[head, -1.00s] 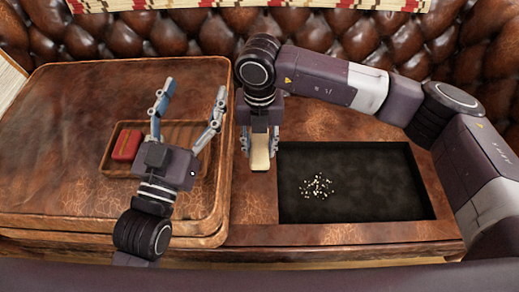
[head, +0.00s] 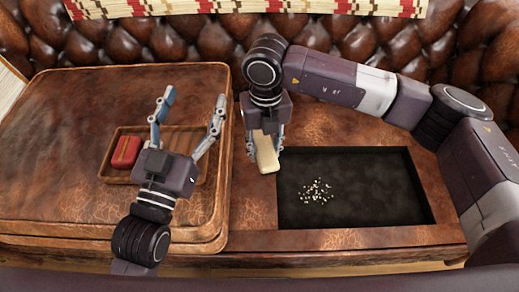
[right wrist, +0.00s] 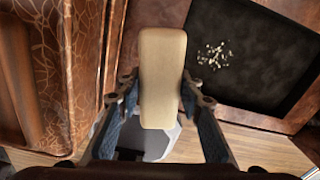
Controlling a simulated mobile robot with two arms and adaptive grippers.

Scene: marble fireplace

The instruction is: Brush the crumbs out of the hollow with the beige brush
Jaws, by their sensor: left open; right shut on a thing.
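The beige brush (head: 266,152) is held by my right gripper (head: 265,142) at the left edge of the hollow, its lower end over the rim. In the right wrist view the brush (right wrist: 162,78) sits between the blue-padded fingers (right wrist: 162,105). The dark rectangular hollow (head: 385,195) is sunk in the brown surface. The pale crumbs (head: 316,190) lie in a loose patch in its left half, and also show in the right wrist view (right wrist: 214,54). My left gripper (head: 189,101) is open and empty above a wooden tray.
The wooden tray (head: 110,175) with a red block (head: 126,151) lies on a raised brown leather slab (head: 60,200) at left. A tufted leather back (head: 160,40) stands behind. The hollow's right half is clear.

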